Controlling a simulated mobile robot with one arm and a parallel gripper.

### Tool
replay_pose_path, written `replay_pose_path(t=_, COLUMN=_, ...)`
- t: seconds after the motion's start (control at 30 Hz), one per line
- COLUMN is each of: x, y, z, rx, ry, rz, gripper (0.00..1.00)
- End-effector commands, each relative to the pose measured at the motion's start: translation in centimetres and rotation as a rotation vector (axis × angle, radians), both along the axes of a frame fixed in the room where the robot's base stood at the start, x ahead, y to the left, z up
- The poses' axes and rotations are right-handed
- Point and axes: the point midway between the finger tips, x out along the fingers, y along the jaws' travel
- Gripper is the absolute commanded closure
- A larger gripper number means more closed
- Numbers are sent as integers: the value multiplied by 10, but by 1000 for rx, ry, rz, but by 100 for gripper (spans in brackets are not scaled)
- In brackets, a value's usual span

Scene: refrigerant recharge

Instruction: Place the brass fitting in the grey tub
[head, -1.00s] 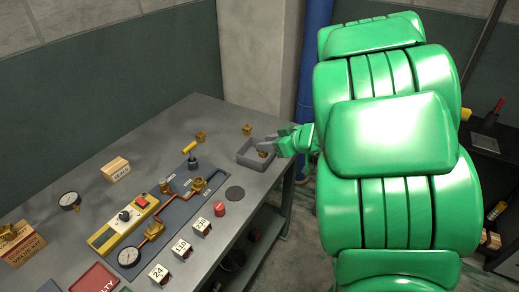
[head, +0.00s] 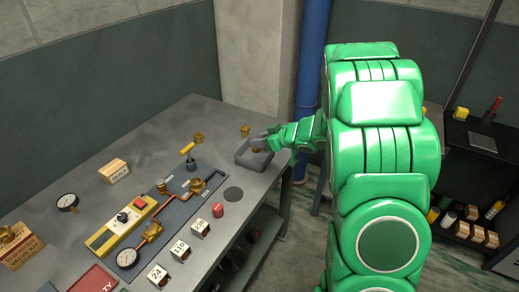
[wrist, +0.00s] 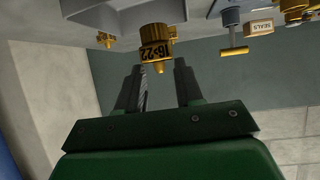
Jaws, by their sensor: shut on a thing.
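The brass fitting (wrist: 157,42), a stubby piece with a dark "16>22" band, sits between the fingertips of my gripper (wrist: 160,70) in the wrist view. My gripper is shut on it. In the head view the grey tub (head: 243,160) stands near the right edge of the workbench. My gripper (head: 262,143) reaches over the tub from the right, and the fitting (head: 256,150) shows within the tub's outline. I cannot tell whether the fitting touches the tub's floor. In the wrist view the grey tub (wrist: 110,14) fills the top left, behind the fitting.
A valve with a yellow handle (head: 187,149) rises left of the tub. A black disc (head: 233,194) lies in front. A blue pipe (head: 311,80) stands behind the bench's right edge.

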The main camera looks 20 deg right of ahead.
Motion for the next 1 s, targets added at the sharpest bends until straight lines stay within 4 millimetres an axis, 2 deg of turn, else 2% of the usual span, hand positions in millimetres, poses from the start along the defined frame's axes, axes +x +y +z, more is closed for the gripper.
replay_pose_path(t=0.1, x=9, y=0, z=-12, rx=2, ry=2, rz=1, gripper=99)
replay_pose_path(t=0.3, x=19, y=-1, z=-21, rx=0, ry=-2, rz=2, gripper=99)
replay_pose_path(t=0.57, x=24, y=-1, z=-28, rx=1, ry=-2, rz=1, gripper=99)
replay_pose_path(t=0.8, x=25, y=-1, z=-54, rx=4, ry=0, rz=2, gripper=99)
replay_pose_path(t=1.0, x=25, y=-2, z=-60, rx=0, ry=-2, rz=2, gripper=99)
